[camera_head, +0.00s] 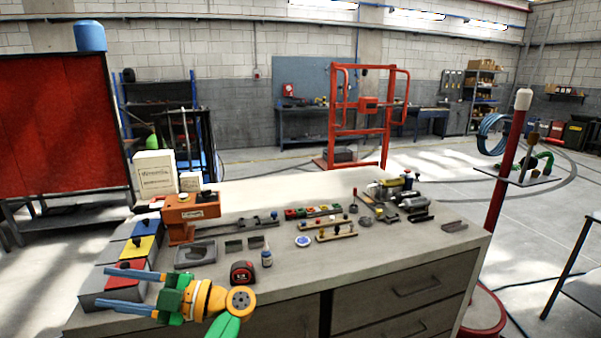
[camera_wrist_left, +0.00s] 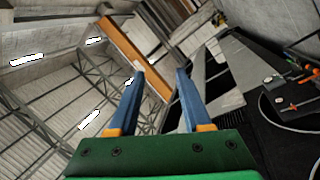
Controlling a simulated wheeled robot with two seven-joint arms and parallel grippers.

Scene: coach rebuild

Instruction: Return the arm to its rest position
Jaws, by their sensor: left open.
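My left gripper (camera_head: 95,287) is at the front left corner of the workbench (camera_head: 340,270) in the head view, its two blue fingers pointing left and standing apart. In the left wrist view the left gripper (camera_wrist_left: 160,75) is open, with nothing between the fingers. That view looks toward the ceiling and wall, tilted. The fingers overlap the grey and red bins (camera_head: 128,272) in the head view; whether they touch them I cannot tell. My right gripper is in neither view.
Close to the gripper on the bench are a red tape measure (camera_head: 242,272), a small bottle (camera_head: 266,258) and a grey tray (camera_head: 195,254). An orange block-like fixture (camera_head: 190,208) stands behind. Several small parts lie further right. The bench's front right surface is clear.

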